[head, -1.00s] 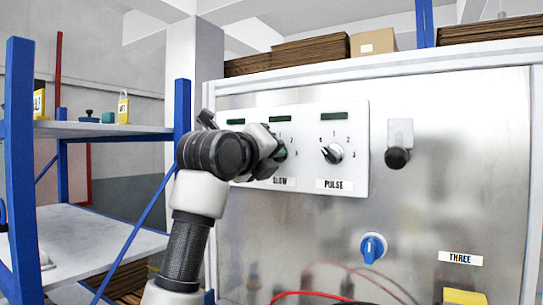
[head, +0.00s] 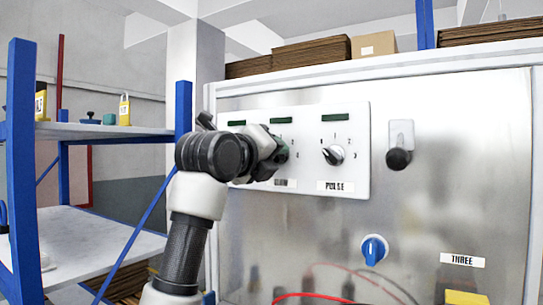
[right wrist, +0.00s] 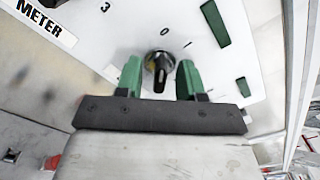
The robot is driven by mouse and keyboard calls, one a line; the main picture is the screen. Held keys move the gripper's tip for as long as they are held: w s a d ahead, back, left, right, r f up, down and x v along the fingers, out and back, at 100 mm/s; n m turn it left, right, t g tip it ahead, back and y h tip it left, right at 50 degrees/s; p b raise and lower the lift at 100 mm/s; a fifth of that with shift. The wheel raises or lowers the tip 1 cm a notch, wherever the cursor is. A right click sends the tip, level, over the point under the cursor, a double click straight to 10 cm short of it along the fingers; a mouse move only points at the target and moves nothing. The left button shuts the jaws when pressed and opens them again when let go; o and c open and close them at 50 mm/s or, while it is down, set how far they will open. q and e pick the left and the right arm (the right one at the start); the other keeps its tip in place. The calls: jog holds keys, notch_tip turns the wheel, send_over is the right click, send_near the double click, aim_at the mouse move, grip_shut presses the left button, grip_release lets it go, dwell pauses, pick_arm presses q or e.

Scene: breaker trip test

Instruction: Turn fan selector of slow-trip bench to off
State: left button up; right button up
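The white selector panel (head: 355,112) is on the metal bench front and has three selectors in a row. My right gripper (head: 279,152) is at the middle selector, above a label (head: 283,183) that is hard to read now. In the right wrist view, my open right gripper (right wrist: 158,82) has green fingers on either side of the black selector knob (right wrist: 160,70), with gaps visible. Marks 0 and 1 show beside the knob. The "PULSE" selector (head: 332,155) is uncovered to the right. The left selector is hidden behind my arm. My left gripper is not in view.
A black knob (head: 398,158) and a blue knob (head: 374,249) are on the bench front. A "METER" label (right wrist: 45,20) shows in the wrist view. A blue-post shelf (head: 100,130) stands at the left. Red cable (head: 310,296) lies low in front.

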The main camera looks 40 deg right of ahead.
jog(key=b+v, duration=0.4)
jog(key=v, duration=0.6)
jog(key=shift+a, duration=0.25)
